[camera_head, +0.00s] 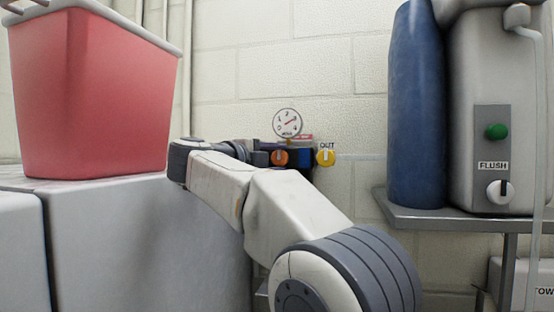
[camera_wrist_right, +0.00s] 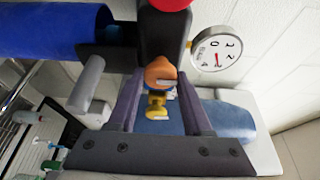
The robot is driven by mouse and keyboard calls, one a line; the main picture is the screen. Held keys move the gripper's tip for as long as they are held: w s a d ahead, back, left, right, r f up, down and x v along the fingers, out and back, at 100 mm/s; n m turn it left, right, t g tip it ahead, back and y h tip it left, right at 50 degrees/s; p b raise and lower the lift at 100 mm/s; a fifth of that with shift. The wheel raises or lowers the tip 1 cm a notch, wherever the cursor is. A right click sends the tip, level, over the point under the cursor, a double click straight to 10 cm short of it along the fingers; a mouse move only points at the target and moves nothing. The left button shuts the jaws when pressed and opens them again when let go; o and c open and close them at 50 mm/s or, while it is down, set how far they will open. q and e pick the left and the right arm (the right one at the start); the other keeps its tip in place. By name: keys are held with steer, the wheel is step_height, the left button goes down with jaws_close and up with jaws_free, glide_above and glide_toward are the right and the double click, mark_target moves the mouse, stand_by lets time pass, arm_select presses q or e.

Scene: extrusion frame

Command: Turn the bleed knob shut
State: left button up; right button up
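An orange knob (camera_head: 280,157) sits on a small dark valve assembly on the wall, below a round white gauge (camera_head: 288,122). A yellow knob (camera_head: 325,157) marked OUT is to its right. I cannot read which one is labelled bleed. My right gripper (camera_head: 262,150) reaches the assembly from the left, its fingers small and partly hidden. In the right wrist view, the fingers (camera_wrist_right: 161,76) are apart, one on each side of the orange knob (camera_wrist_right: 160,70). I cannot see clear contact. The yellow knob (camera_wrist_right: 157,104) also shows between them. My left gripper is out of view.
A red bin (camera_head: 95,95) stands on a light grey surface at the left. At the right, a blue cylinder (camera_head: 416,110) and a white unit with a green button (camera_head: 496,131) and a FLUSH knob (camera_head: 499,193) stand on a grey shelf (camera_head: 450,217).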

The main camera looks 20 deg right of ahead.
steer(key=o, duration=0.4)
steer(key=shift+s+a+f, duration=0.1)
steer(key=shift+s+a, duration=0.15)
steer(key=shift+a, duration=0.1)
steer(key=b+v, duration=0.3)
steer(key=v, duration=0.6)
steer(key=shift+s+a, duration=0.2)
steer(key=shift+a, duration=0.05)
